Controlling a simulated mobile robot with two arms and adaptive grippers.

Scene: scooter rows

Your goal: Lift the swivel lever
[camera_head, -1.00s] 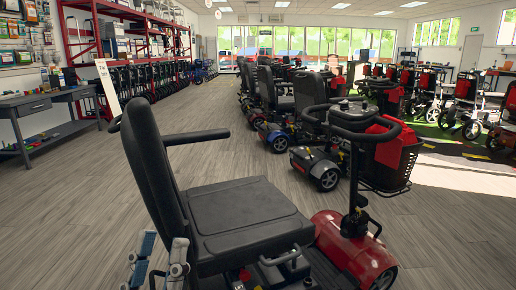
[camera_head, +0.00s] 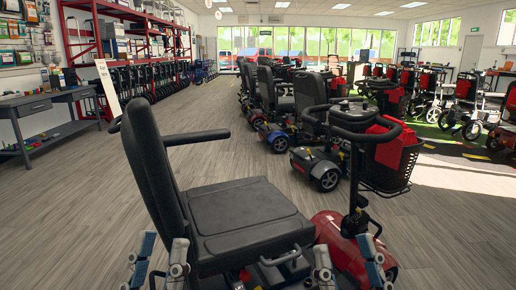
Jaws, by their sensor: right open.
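The red mobility scooter's black seat (camera_head: 245,222) is close in front of me, its backrest to the left. A grey bar-like lever (camera_head: 281,258) shows at the seat's lower front edge; I take it for the swivel lever. My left gripper (camera_head: 160,246) is at the bottom left beside the seat's rear, fingers apart and empty. My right gripper (camera_head: 345,250) is at the bottom, right of the lever and in front of the red body (camera_head: 328,228). Its fingers are spread and empty, apart from the lever. The seat's underside is mostly hidden.
The scooter's tiller (camera_head: 357,185) with a black basket (camera_head: 390,175) rises right of the seat. The armrest (camera_head: 195,137) juts out above it. More scooters (camera_head: 318,165) stand behind. A grey workbench (camera_head: 50,112) is at left, with open wood floor between.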

